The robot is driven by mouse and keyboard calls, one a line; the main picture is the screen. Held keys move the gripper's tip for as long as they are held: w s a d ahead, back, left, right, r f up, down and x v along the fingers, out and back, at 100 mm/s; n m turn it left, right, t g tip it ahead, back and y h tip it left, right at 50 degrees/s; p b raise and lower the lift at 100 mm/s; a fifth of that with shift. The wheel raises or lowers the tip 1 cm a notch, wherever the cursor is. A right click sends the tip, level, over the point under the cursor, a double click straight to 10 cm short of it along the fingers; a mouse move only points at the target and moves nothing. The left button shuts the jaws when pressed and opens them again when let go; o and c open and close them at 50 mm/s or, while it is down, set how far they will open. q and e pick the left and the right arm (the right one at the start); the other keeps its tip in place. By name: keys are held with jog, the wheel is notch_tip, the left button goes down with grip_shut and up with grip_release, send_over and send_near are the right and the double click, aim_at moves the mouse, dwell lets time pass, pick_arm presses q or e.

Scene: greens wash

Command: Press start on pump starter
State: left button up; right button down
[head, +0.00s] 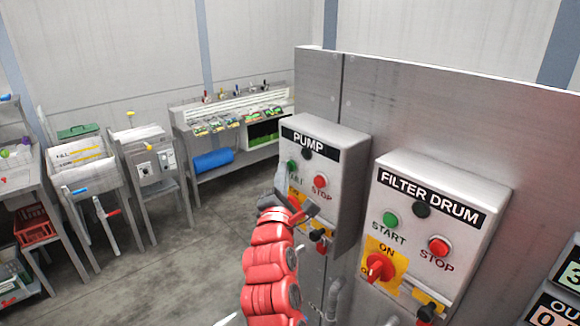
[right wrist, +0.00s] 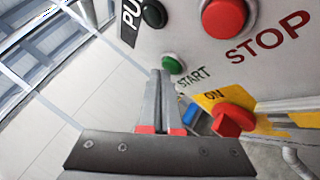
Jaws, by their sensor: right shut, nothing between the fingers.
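The pump starter (head: 335,160) is a grey box labelled PUMP on the left of a metal panel. Its green start button (head: 292,166) is at the left and its red stop button (head: 320,181) is to the right. A dark round lamp (head: 306,154) sits above them. My right gripper (head: 281,178) is shut and empty, in front of the box's left side. In the right wrist view its fingertips (right wrist: 161,74) are right beside the green start button (right wrist: 172,65). I cannot tell whether they touch it.
A filter drum starter (head: 435,225) with its own green and red buttons is on the same panel to the right. The pump's red rotary switch (right wrist: 233,120) is close to my right fingers. Benches and a rack (head: 235,120) stand behind; the floor (head: 185,250) at left is clear.

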jog(key=shift+w+d, duration=0.2)
jog(key=shift+d, duration=0.1)
dwell(0.4)
jog(key=shift+a, duration=0.1)
jog(key=shift+s+a, duration=0.5)
jog(key=shift+a, duration=0.05)
jog(key=shift+a, duration=0.1)
jog(key=shift+s+a+b, duration=0.25)
jog(key=shift+s+a, duration=0.5)
jog(key=shift+a, duration=0.25)
jog(key=shift+s+a+b, duration=0.2)
jog(key=shift+s+a, duration=0.5)
jog(key=shift+a, duration=0.25)
jog(key=shift+f, duration=0.1)
